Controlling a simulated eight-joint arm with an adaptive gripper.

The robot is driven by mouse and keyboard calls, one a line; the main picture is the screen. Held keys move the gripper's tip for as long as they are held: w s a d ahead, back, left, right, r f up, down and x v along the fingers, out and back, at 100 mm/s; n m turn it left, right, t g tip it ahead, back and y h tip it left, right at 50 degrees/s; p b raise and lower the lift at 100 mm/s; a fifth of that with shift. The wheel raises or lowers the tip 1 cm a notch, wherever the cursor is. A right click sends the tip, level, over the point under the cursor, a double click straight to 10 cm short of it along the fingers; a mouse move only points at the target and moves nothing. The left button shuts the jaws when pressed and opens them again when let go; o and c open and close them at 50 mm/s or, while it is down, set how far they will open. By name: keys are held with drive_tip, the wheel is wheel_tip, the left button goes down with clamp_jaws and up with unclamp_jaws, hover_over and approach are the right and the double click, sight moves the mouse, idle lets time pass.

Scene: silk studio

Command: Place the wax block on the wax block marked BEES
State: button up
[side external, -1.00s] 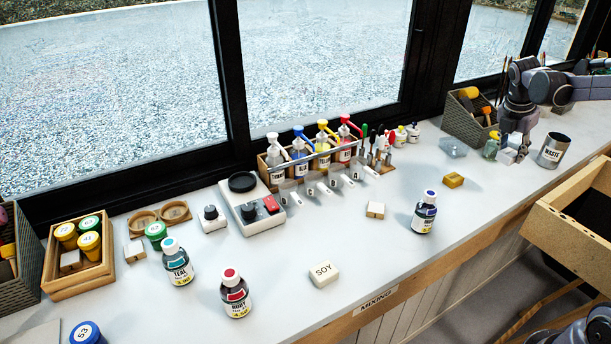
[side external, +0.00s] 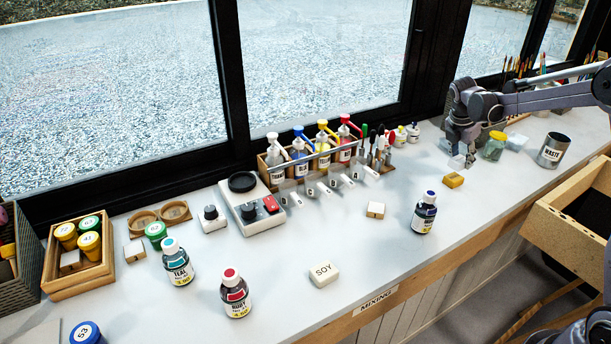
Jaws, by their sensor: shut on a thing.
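My gripper (side external: 464,158) is at the right rear of the bench, fingers pointing down. It is shut on a pale wax block (side external: 457,162), small and partly hidden by the fingers. A yellow wax block (side external: 453,180) lies on the bench just below and in front of the gripper in the picture, apart from it. Any lettering on the yellow block is too small to read. A cream wax block marked SOY (side external: 323,273) lies at the front middle of the bench, far from my gripper.
A dark blue bottle (side external: 424,213) stands front-left of the yellow block. A pump-bottle rack (side external: 310,160) is further left. The bench right of the blue bottle is clear.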

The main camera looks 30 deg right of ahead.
sight(459, 160)
drive_tip(key=shift+f, duration=1.65)
drive_tip(key=shift+f, duration=0.15)
drive_tip(key=o, duration=1.2)
